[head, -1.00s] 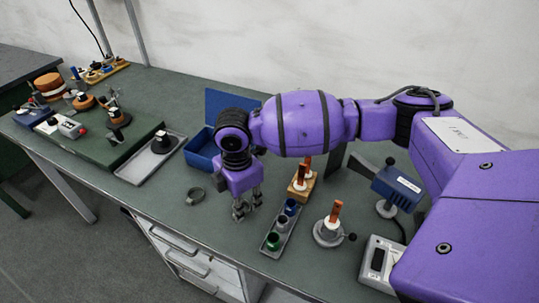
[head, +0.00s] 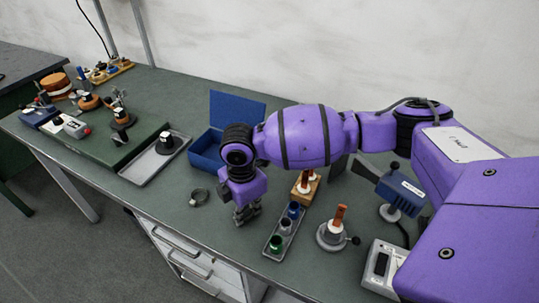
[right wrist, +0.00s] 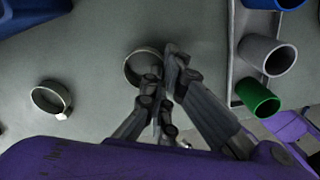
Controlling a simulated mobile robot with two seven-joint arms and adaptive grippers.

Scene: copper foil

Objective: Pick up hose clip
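Two grey metal rings that look like hose clips lie on the green bench top in the right wrist view. One clip (right wrist: 142,68) is at the fingertips of my right gripper (right wrist: 167,62), partly covered by the fingers. The other clip (right wrist: 50,98) lies apart to the left and also shows in the head view (head: 199,197). In the head view my right gripper (head: 246,214) points down close to the bench and hides the nearer clip. Its fingertips are close together beside that clip's rim; whether they grip it is unclear. My left gripper is out of view.
A tray (head: 269,246) with several coloured cups stands just right of the gripper. An open blue box (head: 205,154) is behind it. A round stand (head: 331,237) and a grey device (head: 380,270) are further right. The bench's front edge is close.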

